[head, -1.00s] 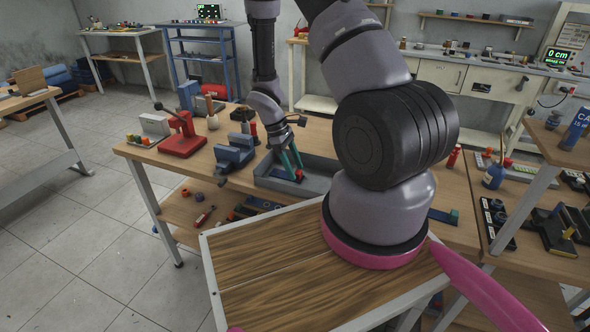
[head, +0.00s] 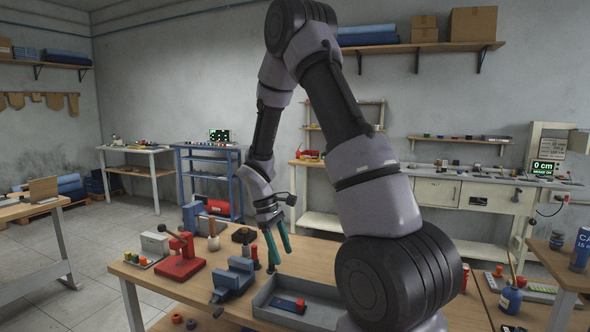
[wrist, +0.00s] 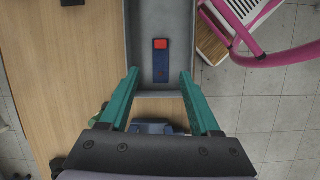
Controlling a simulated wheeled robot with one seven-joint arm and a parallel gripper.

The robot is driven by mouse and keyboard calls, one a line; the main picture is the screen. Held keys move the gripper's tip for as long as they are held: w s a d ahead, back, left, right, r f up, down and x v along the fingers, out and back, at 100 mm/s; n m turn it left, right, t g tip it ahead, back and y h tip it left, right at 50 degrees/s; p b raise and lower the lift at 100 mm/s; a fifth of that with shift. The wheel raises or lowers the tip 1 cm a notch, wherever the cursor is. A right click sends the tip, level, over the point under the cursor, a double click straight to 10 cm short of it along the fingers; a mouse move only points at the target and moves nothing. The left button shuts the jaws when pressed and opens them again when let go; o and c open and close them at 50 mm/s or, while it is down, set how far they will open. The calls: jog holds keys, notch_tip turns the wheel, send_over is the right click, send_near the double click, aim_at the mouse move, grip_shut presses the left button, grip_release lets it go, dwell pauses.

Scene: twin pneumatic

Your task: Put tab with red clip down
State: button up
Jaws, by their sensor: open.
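The tab with the red clip (head: 291,305) is a small dark blue strip with a red block at one end. It lies flat in a grey tray (head: 335,312) on the workbench. The wrist view shows the tab (wrist: 160,66) on the tray floor, with its red clip at the far end. My gripper (head: 280,246) has teal fingers and hangs above the tray, apart from the tab. The gripper (wrist: 160,75) is open and nothing is between its fingers. Part of the tray is hidden by my arm in the head view.
A blue vise (head: 234,278) stands left of the tray, and a red press (head: 180,258) is farther left. Several small coloured pieces sit by a grey block. A pink curved rail (wrist: 265,55) shows right of the tray in the wrist view.

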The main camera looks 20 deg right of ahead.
jog(key=s+r+m+t+y, duration=0.1)
jog(key=s+r+m+t, duration=0.2)
jog(key=r, duration=0.7)
jog(key=s+a+r+m+t+y, duration=0.1)
jog(key=s+r+m+t+y, duration=0.1)
jog(key=s+r+m, duration=0.3)
jog(key=s+a+r+m+t+y, duration=0.1)
jog(key=s+r+m+t, duration=0.3)
jog(key=s+r, duration=0.5)
notch_tip(320, 180, up, 7)
jog(key=shift+a+r+t+y, duration=0.15)
jog(key=shift+a+t+y, duration=0.15)
jog(key=shift+t, duration=0.1)
jog(key=shift+d, duration=0.1)
